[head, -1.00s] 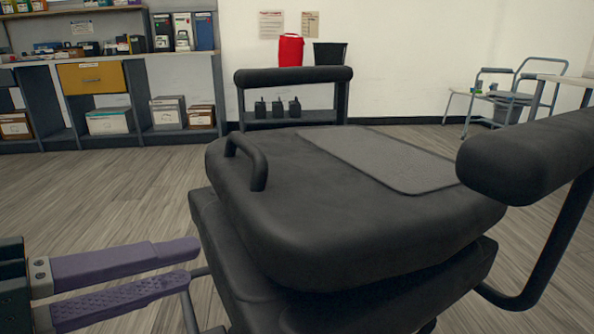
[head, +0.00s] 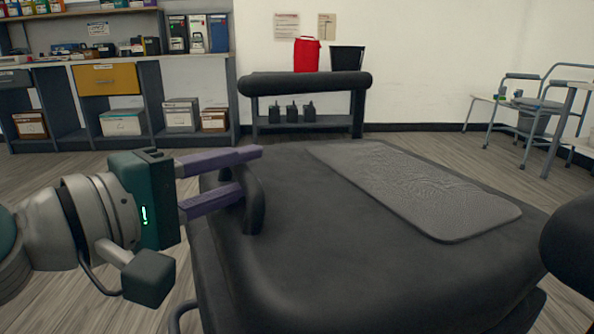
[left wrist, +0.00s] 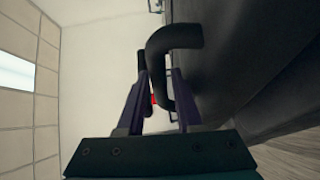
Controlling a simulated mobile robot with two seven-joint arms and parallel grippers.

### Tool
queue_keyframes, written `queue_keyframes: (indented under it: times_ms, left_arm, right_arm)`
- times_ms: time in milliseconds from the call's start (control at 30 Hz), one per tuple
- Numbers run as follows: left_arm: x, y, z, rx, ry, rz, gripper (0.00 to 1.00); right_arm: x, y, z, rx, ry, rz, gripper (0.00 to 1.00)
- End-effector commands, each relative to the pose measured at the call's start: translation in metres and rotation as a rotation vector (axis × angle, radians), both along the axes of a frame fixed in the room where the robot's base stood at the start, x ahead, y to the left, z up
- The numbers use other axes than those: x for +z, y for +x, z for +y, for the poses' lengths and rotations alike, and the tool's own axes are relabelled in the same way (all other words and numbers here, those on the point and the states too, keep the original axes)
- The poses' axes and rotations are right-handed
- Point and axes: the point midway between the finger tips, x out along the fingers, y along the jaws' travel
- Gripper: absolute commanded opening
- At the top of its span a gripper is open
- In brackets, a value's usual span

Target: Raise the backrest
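The backrest (head: 330,255) is a thick black padded slab lying folded flat over the seat, with a grey textured panel (head: 425,190) on its upper face. A black loop handle (head: 254,205) stands up at its left edge. My left gripper (head: 250,172), with purple fingers, is open at this handle. In the left wrist view the bent handle (left wrist: 157,60) runs between the two spread fingers, with gaps showing, so I see no grip on it. In the head view the handle hides the lower fingertip. My right gripper is not in view.
A black padded bar (head: 305,83) stands beyond the backrest, and a black armrest end (head: 572,245) is at the right edge. Shelves (head: 120,90) line the back left wall. A commode chair (head: 540,105) stands back right. Wooden floor is clear at left.

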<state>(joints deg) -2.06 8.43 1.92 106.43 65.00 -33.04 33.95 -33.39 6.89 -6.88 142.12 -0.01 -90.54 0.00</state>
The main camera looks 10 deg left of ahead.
Motion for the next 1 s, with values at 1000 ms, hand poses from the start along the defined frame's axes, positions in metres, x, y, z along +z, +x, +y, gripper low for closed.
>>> queue_keyframes:
  times_ms: [1000]
  left_arm:
    - [-0.0003, 0.0017, -0.0012, -0.001, 0.001, 0.000, 0.00]
  right_arm:
    - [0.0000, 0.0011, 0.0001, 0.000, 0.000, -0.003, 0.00]
